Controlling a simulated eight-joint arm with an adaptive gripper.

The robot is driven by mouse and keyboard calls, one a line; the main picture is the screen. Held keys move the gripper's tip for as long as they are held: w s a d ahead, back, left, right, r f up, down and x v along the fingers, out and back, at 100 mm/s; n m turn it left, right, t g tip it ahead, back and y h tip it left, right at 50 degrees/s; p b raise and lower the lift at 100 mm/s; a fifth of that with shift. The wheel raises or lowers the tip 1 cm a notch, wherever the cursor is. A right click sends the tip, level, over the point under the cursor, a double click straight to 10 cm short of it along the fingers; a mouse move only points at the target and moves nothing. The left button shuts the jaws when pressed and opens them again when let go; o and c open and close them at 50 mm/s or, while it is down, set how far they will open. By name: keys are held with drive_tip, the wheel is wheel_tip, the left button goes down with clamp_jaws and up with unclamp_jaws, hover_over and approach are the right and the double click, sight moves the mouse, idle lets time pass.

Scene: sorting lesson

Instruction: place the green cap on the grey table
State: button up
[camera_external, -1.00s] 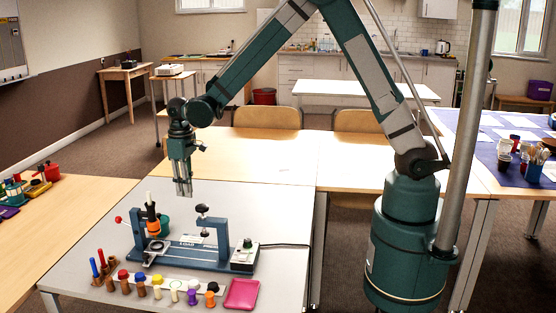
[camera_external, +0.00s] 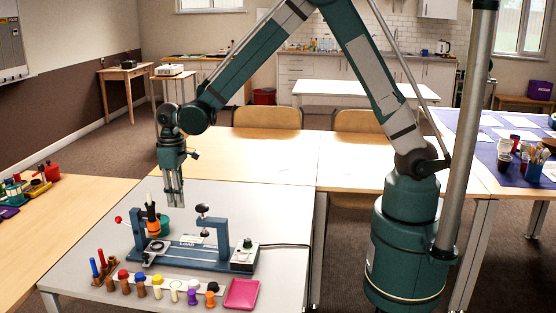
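My gripper (camera_external: 175,204) points down above the grey table (camera_external: 270,215), over the back part of the press stand (camera_external: 190,252). It is apart from everything below it. Its fingers are small here, and I cannot tell whether they are open or shut; no object shows between them. I cannot make out a green cap for certain. A small dark green round thing (camera_external: 163,224) sits behind the orange-and-black object (camera_external: 152,222) at the stand's left end.
A pink tray (camera_external: 242,294) lies right of the row. Red and blue sticks (camera_external: 98,265) stand at the left. A cable (camera_external: 285,244) runs right from the control box (camera_external: 244,256). The grey table is clear behind and right of the stand.

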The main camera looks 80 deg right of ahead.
drive_tip(key=shift+r, duration=0.15)
wheel_tip(320, 180, up, 12)
drive_tip(key=a+r, duration=0.1)
drive_tip(key=s+a+n, duration=0.1)
drive_tip(key=s+a, duration=0.2)
drive_tip(key=a, duration=0.9)
drive_tip(key=s+a, duration=0.3)
drive_tip(key=a, duration=0.9)
drive_tip(key=s+a+n, duration=0.1)
drive_tip(key=s+a, duration=0.3)
drive_tip(key=a, duration=0.8)
wheel_tip(320, 180, down, 12)
drive_tip(key=shift+r, duration=0.15)
drive_tip(key=shift+w, duration=0.1)
drive_tip(key=shift+f+b, duration=0.75)
drive_tip(key=shift+f, duration=2.35)
